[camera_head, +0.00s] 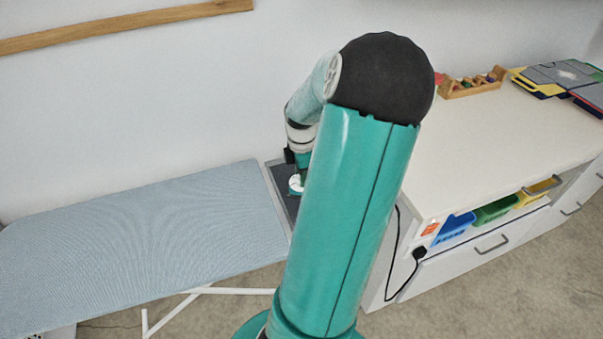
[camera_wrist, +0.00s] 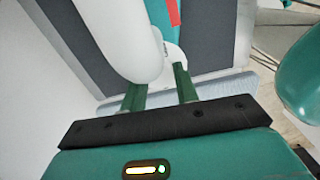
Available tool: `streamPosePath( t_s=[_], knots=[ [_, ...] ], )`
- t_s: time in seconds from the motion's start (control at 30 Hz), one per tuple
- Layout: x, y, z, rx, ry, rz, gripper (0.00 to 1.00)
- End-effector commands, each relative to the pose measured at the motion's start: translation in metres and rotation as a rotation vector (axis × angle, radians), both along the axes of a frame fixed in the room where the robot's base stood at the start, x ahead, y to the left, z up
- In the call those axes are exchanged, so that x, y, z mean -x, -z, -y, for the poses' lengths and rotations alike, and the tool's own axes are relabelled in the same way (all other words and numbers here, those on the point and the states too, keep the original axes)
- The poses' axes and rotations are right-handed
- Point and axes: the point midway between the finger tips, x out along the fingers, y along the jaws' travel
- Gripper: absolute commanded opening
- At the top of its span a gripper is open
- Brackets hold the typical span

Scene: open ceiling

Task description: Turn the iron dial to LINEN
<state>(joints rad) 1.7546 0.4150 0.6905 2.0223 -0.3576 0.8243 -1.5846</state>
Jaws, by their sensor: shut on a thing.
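The white and teal iron (camera_head: 296,185) stands on the dark grey rest at the right end of the ironing board, mostly hidden behind my arm in the head view. In the wrist view the iron's rounded white body (camera_wrist: 112,35) fills the upper middle, with a teal part and a red strip beside it. My gripper (camera_wrist: 160,82) has its two green fingers on either side of a small white round part, which looks like the iron dial (camera_wrist: 172,56). The white body covers the left fingertip. No dial marks or the word LINEN can be read.
The light blue ironing board (camera_head: 150,228) stretches left along the wall.

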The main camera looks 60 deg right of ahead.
Motion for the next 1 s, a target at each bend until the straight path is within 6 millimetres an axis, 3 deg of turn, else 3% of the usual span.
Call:
streamPosePath(
  t_s=[0.5, 1.0],
  knots=[
    [-0.0006, -0.0006, 0.0005, 0.002, 0.391, 0.001, 0.07],
    [-0.0001, -0.0002, 0.0006, 0.001, 0.484, 0.001, 0.07]
  ],
)
